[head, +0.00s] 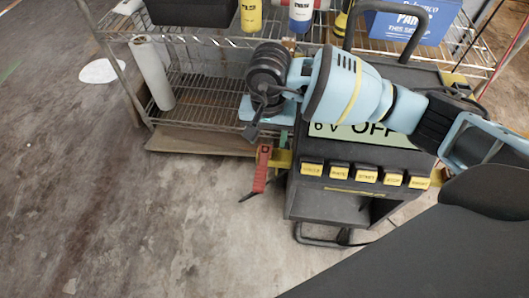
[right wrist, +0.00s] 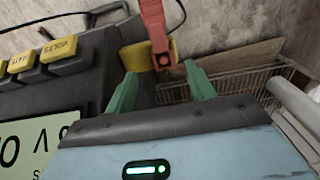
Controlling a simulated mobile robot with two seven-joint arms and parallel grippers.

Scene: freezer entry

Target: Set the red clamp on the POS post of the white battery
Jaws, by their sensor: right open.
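The red clamp (head: 262,168) hangs at a yellow bracket (head: 282,158) on the left side of the dark cart. In the right wrist view the red clamp (right wrist: 153,28) shows just beyond my fingertips, against the yellow bracket (right wrist: 143,55). My right gripper (head: 267,113) is above the clamp in the head view. In the right wrist view my right gripper (right wrist: 160,69) is open, its green fingers apart on either side of the line to the clamp, with nothing held. I cannot make out the white battery or its POS post. My left gripper is not in view.
The cart (head: 325,207) has a row of yellow buttons (head: 366,175) and a display reading OFF (head: 374,130), partly covered by my right arm. A wire shelf (head: 205,85) with bottles and a blue box (head: 410,27) stands behind. The floor at left is mostly clear.

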